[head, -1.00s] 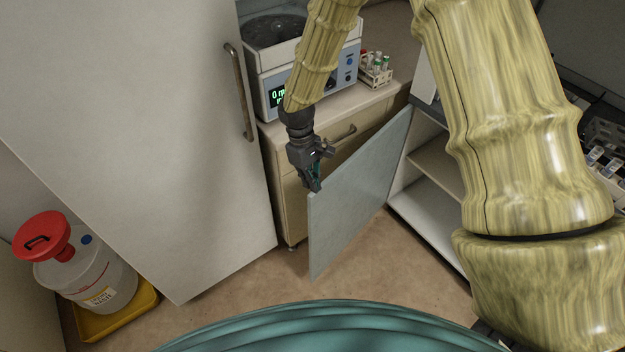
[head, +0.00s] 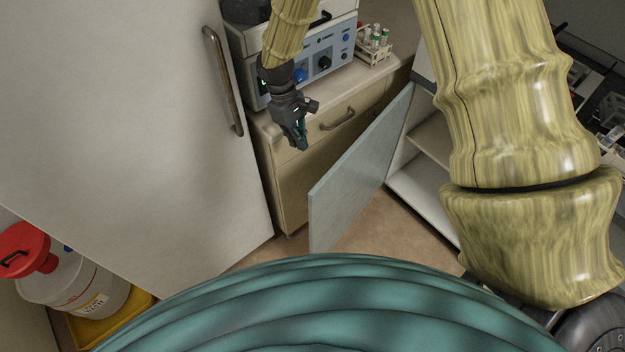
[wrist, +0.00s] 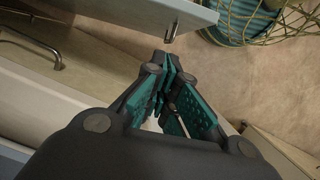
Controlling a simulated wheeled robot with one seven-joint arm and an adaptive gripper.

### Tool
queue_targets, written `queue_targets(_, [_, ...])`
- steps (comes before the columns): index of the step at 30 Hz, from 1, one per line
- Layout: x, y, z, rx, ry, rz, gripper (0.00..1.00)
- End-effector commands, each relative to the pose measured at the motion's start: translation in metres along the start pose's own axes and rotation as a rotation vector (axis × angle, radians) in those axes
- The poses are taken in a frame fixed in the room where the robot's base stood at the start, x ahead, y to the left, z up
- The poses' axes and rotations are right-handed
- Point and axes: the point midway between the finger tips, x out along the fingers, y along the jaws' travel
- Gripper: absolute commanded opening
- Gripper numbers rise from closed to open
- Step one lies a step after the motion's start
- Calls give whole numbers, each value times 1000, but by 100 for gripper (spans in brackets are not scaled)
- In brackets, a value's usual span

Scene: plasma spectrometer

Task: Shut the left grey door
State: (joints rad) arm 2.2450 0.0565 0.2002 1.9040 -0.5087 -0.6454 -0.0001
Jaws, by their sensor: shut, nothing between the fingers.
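The grey door (head: 360,172) of the low cabinet stands open in the head view. Its free edge points toward me at lower left, and its far edge meets the open cabinet at right. My gripper (head: 303,145) is shut and empty. It hangs up and left of the door's near top corner, in front of the drawer unit, apart from the door. In the wrist view my gripper (wrist: 170,68) points down over the floor. A pale grey panel with a small metal handle, probably the door (wrist: 150,10), crosses the top there, beyond the fingertips.
The open cabinet (head: 425,195) shows white shelves at right. A drawer unit (head: 310,185) with an instrument (head: 325,60) and tube rack (head: 375,48) stands behind my gripper. A tall white door (head: 120,120) fills the left, with a waste container (head: 75,285) below.

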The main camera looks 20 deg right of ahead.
Motion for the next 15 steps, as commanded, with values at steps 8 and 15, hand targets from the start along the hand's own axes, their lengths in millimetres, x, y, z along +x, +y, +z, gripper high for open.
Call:
queue_targets(8, [36, -2, -11, -4, 0, 1, 0])
queue_targets(15, [56, -2, -16, -4, 0, 1, 0])
